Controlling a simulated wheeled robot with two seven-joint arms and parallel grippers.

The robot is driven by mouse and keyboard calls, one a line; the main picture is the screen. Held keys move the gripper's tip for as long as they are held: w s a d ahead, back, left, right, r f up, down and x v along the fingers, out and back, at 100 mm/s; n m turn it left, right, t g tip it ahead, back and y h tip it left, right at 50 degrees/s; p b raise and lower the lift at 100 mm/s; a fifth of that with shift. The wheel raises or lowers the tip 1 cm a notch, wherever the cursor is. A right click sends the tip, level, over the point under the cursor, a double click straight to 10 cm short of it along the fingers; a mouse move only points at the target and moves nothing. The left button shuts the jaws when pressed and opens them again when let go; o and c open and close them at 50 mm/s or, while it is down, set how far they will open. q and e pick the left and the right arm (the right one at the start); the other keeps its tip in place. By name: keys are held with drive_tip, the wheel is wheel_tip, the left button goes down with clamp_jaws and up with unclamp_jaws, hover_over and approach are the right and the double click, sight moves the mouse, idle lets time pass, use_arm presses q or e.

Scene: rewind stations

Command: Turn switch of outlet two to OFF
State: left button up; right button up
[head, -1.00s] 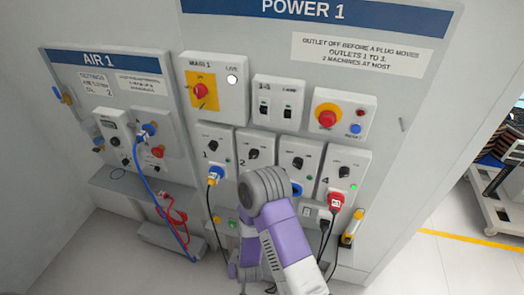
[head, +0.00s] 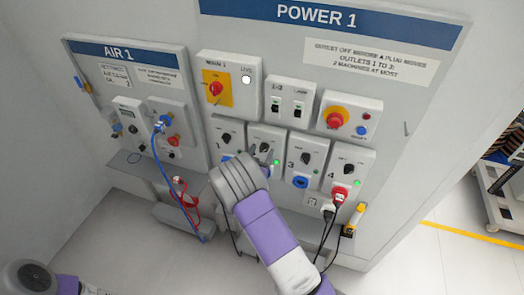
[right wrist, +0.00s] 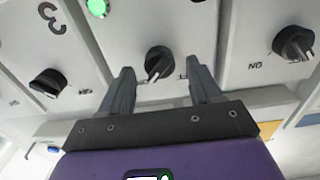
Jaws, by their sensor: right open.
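The POWER 1 panel shows outlet two in the head view, with its black rotary switch (head: 265,146) and a lit green lamp (head: 276,162). My right gripper, mostly hidden behind my wrist in the head view, is at outlet two. In the right wrist view the picture is upside down. There the switch of outlet two (right wrist: 158,62) sits between the open fingers of my right gripper (right wrist: 160,70), with a gap on each side. The lit green lamp (right wrist: 97,7) is at the upper left. The socket of outlet two is hidden. My left gripper is out of view.
Outlet three's switch (right wrist: 48,82) and another switch (right wrist: 293,43) flank it closely. Outlet three has an empty blue socket (head: 300,182). Outlet four holds a red plug (head: 339,194) with a hanging black cable. The AIR 1 panel (head: 129,52) is at left.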

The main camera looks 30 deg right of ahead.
drive_tip(key=shift+w+d, duration=0.3)
drive_tip(key=c, duration=1)
drive_tip(key=shift+c, duration=0.2)
